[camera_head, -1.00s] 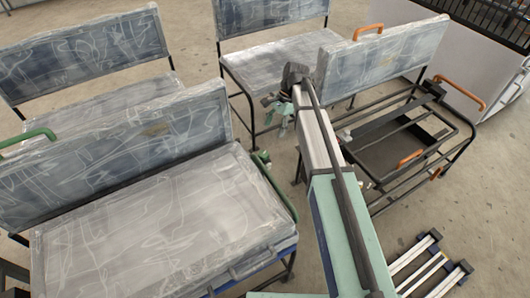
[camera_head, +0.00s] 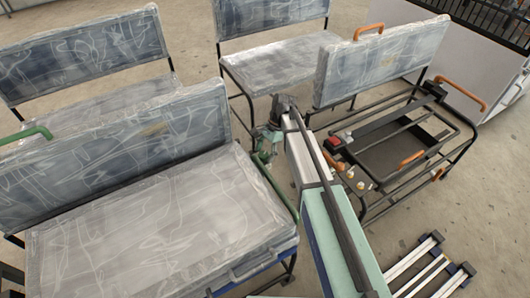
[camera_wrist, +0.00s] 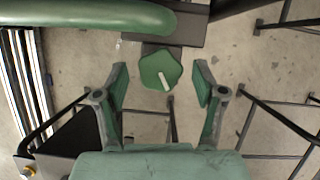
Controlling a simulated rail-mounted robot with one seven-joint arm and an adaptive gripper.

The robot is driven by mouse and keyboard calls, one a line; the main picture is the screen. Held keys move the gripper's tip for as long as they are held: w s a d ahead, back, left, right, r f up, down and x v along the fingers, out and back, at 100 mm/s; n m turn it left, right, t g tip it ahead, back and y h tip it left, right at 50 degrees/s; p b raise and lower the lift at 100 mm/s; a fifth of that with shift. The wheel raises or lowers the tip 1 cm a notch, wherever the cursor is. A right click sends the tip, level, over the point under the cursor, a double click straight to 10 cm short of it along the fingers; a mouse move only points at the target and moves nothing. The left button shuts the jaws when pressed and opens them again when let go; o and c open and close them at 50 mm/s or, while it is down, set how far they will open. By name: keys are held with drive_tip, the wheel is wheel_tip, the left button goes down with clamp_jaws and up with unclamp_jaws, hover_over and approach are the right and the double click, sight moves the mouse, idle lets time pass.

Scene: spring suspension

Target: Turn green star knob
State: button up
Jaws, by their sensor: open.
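The green star knob (camera_wrist: 158,72) shows in the wrist view, a lobed green disc with a pale bar on its face. It lies between the two fingers of my gripper (camera_wrist: 160,80), with a gap visible on both sides. My gripper is open and holds nothing. In the head view my gripper (camera_head: 266,146) is at the right end of the near plastic-wrapped bench (camera_head: 150,225). The knob cannot be made out there behind the gripper. I cannot tell from the wrist view how far the fingertips are from the knob in depth.
A green armrest (camera_wrist: 90,15) crosses the top left of the wrist view, close to the knob. A dark bracket (camera_wrist: 185,30) is just above the knob. In the head view a black frame with orange handles (camera_head: 410,150) stands to the right of my arm. Other wrapped benches stand behind.

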drive_tip(key=c, duration=1.2)
drive_tip(key=shift+o, duration=0.3)
drive_tip(key=shift+w+a+r+n+h+p, duration=0.15)
drive_tip(key=shift+r+n+h+p, duration=0.15)
drive_tip(key=shift+n+p, duration=0.75)
drive_tip(key=shift+f+p, duration=0.1)
drive_tip(key=shift+p, duration=0.5)
drive_tip(key=shift+f+n+g, duration=0.2)
drive_tip(key=shift+n+g, duration=0.2)
drive_tip(key=shift+n, duration=0.15)
drive_tip(key=o, duration=1.1)
drive_tip(key=shift+o, duration=0.2)
